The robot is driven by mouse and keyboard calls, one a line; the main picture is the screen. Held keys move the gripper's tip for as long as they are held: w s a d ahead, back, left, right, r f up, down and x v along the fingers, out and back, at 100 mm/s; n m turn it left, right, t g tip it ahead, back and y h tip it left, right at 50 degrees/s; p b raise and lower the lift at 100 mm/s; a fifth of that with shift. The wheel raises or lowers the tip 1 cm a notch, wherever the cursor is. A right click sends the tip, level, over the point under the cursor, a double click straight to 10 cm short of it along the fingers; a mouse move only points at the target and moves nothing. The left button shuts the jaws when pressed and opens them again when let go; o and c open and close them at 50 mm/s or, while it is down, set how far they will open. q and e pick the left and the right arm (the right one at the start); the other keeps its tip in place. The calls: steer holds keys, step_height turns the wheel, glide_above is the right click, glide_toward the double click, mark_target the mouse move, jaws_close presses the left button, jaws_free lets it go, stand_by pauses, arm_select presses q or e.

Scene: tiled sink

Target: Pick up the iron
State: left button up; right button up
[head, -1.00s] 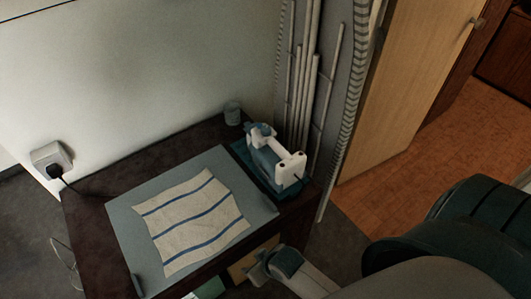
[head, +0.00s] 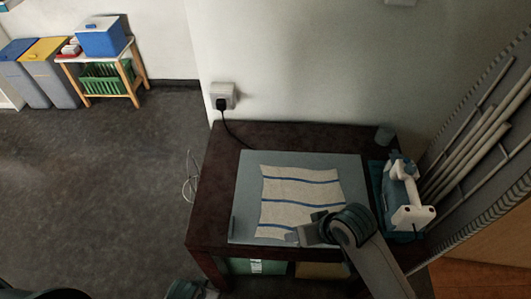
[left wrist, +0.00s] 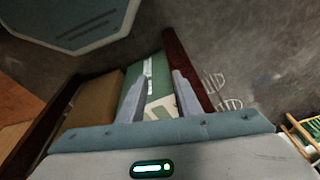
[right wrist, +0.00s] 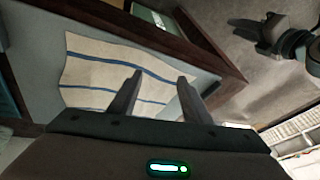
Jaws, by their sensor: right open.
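The iron (head: 402,188), white and blue, rests on a teal base (head: 377,180) at the right end of the dark table. My right gripper (head: 298,237) is over the front part of the striped cloth, left of the iron and apart from it. In the right wrist view my right gripper (right wrist: 156,95) is open and empty, with the cloth (right wrist: 105,72) beyond its fingers. My left gripper (left wrist: 161,98) is open and empty in the left wrist view, facing the shelf under the table. The iron is not clearly seen in either wrist view.
The striped cloth lies on a grey-blue board (head: 246,172) on the table (head: 225,165). A plug with cable (head: 222,100) is on the wall. The floor at left is clear.

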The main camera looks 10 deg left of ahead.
steer(key=w+a+r+n, duration=0.1)
steer(key=w+r, duration=0.1)
steer(key=w, duration=0.2)
arm_select(q)
steer(key=s+a+f+g, duration=0.1)
steer(key=s+f, duration=0.3)
steer(key=f, duration=0.4)
steer(key=s+f, duration=0.4)
steer(key=f, duration=0.3)
arm_select(e)
steer(key=m+g+h, duration=0.2)
steer(key=m+h, duration=0.3)
steer(key=h, duration=0.6)
glide_toward(411, 184)
steer(key=d+r+v, duration=0.1)
steer(key=v, duration=0.5)
arm_select(q)
steer(key=s+a+f+g, duration=0.1)
steer(key=s+a+f, duration=0.1)
steer(key=s+f, duration=0.6)
steer(key=s, duration=0.4)
steer(key=shift+s+a+f+p, duration=0.3)
steer(key=shift+s+a+f, duration=0.05)
steer(key=shift+a, duration=0.05)
arm_select(e)
steer(key=shift+w+a+f, duration=0.15)
steer(key=shift+w+f, duration=0.15)
steer(key=shift+f, duration=0.1)
